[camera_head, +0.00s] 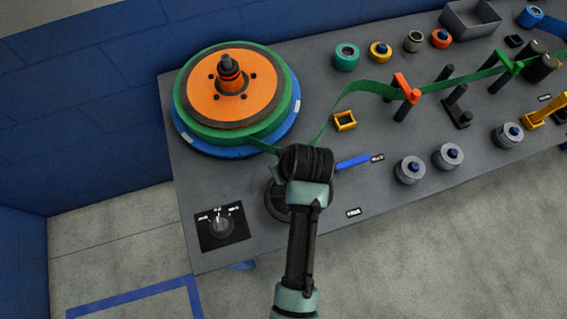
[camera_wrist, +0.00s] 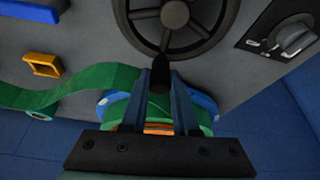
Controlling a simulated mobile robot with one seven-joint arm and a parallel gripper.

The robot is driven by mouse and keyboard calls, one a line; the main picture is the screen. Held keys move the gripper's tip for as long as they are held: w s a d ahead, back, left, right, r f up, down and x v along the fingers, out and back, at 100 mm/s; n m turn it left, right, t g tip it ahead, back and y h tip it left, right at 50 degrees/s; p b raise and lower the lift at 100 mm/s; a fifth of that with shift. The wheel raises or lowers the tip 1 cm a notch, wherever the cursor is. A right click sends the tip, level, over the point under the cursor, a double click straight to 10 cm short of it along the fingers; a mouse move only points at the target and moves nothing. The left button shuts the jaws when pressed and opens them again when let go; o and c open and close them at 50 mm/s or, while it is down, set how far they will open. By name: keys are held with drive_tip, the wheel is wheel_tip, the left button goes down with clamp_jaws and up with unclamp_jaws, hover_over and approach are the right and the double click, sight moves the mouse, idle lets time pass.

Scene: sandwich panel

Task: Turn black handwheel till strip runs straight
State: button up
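The black handwheel (camera_wrist: 213,20) shows at the top of the wrist view, with its spokes and hub visible. In the head view the black handwheel (camera_head: 274,201) is mostly hidden behind my arm. My gripper (camera_wrist: 161,72) has its two fingers on either side of the wheel's dark crank knob, which fills the gap at the tips. In the head view the wrist hides the fingers. The green strip (camera_head: 337,103) leaves the green reel (camera_head: 282,112), dips behind my wrist, then rises in a bowed curve to the guides; it is not straight there. The strip (camera_wrist: 75,85) also looks bent in the wrist view.
A selector switch (camera_head: 220,225) sits left of the wheel. A yellow square bracket (camera_head: 344,121), an orange guide (camera_head: 405,87) and grey rollers (camera_head: 409,170) stand to the right. A blue bar (camera_head: 352,161) lies just right of my wrist. The bench front edge is close below.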

clamp_jaws()
drive_tip(key=shift+d+m+p, duration=0.1)
drive_tip(key=shift+m+p, duration=0.2)
drive_tip(key=shift+w+d+r+m+h+p, duration=0.15)
drive_tip(key=shift+d+m+h+p, duration=0.15)
drive_tip(key=shift+m+p, duration=0.15)
drive_tip(key=d+m+h+p, duration=0.1)
drive_tip(key=m, duration=0.1)
drive_tip(key=shift+d+m+p, duration=0.15)
drive_tip(key=shift+m+p, duration=0.15)
drive_tip(key=shift+m, duration=0.05)
drive_tip(key=d+m+p, duration=0.1)
drive_tip(key=m+h, duration=0.1)
drive_tip(key=m, duration=0.1)
drive_tip(key=shift+d+p, duration=0.35)
drive_tip(key=shift+s+d+m+h+p, duration=0.25)
drive_tip(key=shift+d+m+h, duration=0.15)
drive_tip(key=shift+m, duration=0.5)
drive_tip(key=shift+s+d+m+h+p, duration=0.3)
drive_tip(key=shift+m+h, duration=0.1)
drive_tip(key=shift+m, duration=0.5)
